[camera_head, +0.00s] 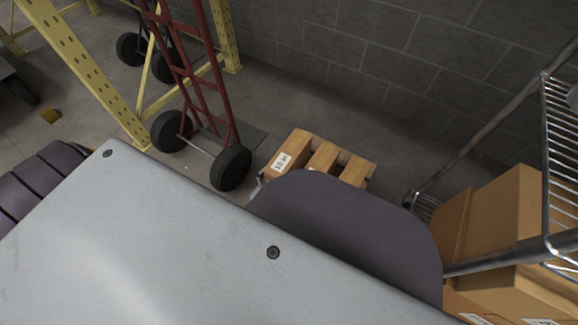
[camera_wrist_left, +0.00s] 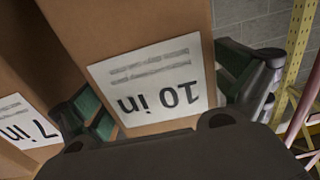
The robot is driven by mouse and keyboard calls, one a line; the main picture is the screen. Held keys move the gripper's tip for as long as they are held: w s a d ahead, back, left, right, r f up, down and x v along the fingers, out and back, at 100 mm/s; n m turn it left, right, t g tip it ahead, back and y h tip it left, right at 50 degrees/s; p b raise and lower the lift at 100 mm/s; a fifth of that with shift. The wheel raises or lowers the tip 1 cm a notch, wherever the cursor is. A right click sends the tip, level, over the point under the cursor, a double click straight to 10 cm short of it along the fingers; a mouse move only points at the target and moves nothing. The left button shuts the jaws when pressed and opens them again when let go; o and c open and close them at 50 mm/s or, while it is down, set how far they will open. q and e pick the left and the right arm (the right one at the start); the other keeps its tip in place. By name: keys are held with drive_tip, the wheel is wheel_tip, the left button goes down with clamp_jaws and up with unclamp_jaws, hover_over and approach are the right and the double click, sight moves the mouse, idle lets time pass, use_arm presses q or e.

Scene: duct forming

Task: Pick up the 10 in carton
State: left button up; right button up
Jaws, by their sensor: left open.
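The 10 in carton (camera_wrist_left: 135,40) is brown and fills the middle of the left wrist view. Its white label (camera_wrist_left: 158,83) reads "10 in" upside down. My left gripper (camera_wrist_left: 168,98) is open, with one green-padded finger at the left of the label and the other just past the carton's right edge. The carton stands between the fingers; I cannot tell whether they touch it. A second brown carton labelled "7 in" (camera_wrist_left: 22,125) is close on the left.
In the head view, a red hand truck (camera_head: 200,90) stands by a yellow rack (camera_head: 85,70). Brown cartons (camera_head: 510,215) stand at the right by a wire shelf (camera_head: 560,150).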

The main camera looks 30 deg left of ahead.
use_arm(q)
drive_tip(key=shift+w, duration=1.1)
drive_tip(key=c, duration=1.9)
drive_tip(key=shift+w+r, duration=0.1)
drive_tip(key=shift+r, duration=0.05)
drive_tip(key=shift+c, duration=0.4)
drive_tip(key=shift+r, duration=0.15)
